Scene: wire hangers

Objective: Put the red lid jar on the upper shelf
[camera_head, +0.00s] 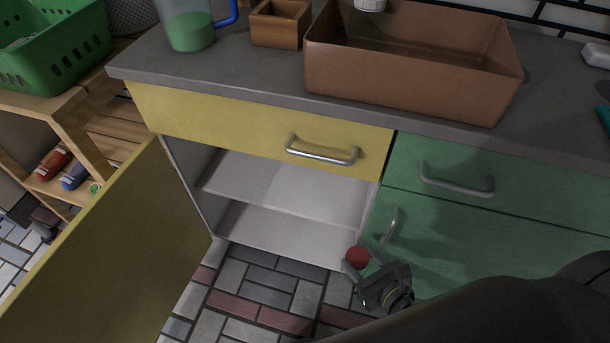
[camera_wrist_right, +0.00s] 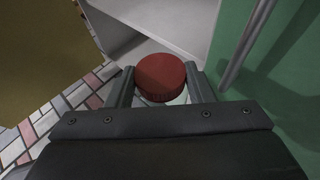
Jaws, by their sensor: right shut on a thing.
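The red lid jar (camera_head: 358,257) is between the fingers of my right gripper (camera_head: 362,267), which is shut on it. In the right wrist view the round red lid (camera_wrist_right: 161,77) faces the camera, with a finger on each side; most of the jar body is hidden below the lid. The jar is in front of the open cabinet, near its lower right corner. The upper shelf (camera_head: 290,187) is a bare white board inside the cabinet, above a bare cabinet floor (camera_head: 285,235). A dark part at the left edge looks like my left gripper (camera_head: 40,222); its jaws are unclear.
The yellow cabinet door (camera_head: 105,255) stands wide open on the left. A yellow drawer (camera_head: 260,128) is shut above the opening. A green cabinet front (camera_head: 450,235) with a bar handle (camera_head: 390,229) is close to the right gripper. The tiled floor in front is clear.

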